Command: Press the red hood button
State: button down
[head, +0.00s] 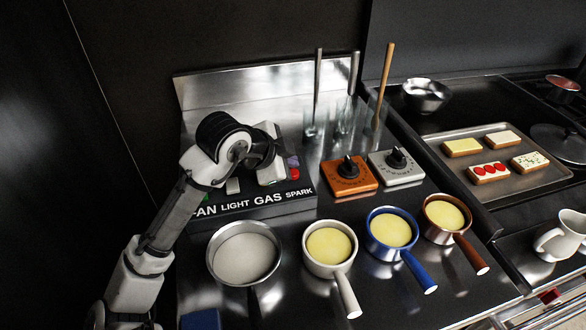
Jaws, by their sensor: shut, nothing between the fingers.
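The red button (294,168) sits at the right end of a dark control panel (262,208) labelled FAN, LIGHT, GAS and SPARK. It stands behind the word SPARK, and part of it shows just right of my gripper. My gripper (269,172) is shut and empty over the panel, close to the left of the red button. I cannot tell whether it touches anything. My arm and hand cover much of the panel's other controls. A little green (206,197) shows at the left, above FAN.
Orange (349,180) and silver (397,171) dial boxes stand right of the panel. Glasses with tall utensils (345,115) stand behind. A metal pan (243,255) and several yellow-filled saucepans (329,245) stand in front. A tray (445,150) of decorated slices lies at right.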

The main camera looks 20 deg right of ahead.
jog(key=shift+r+p, duration=1.9)
jog(key=shift+r, duration=0.65)
jog(key=shift+f, duration=0.1)
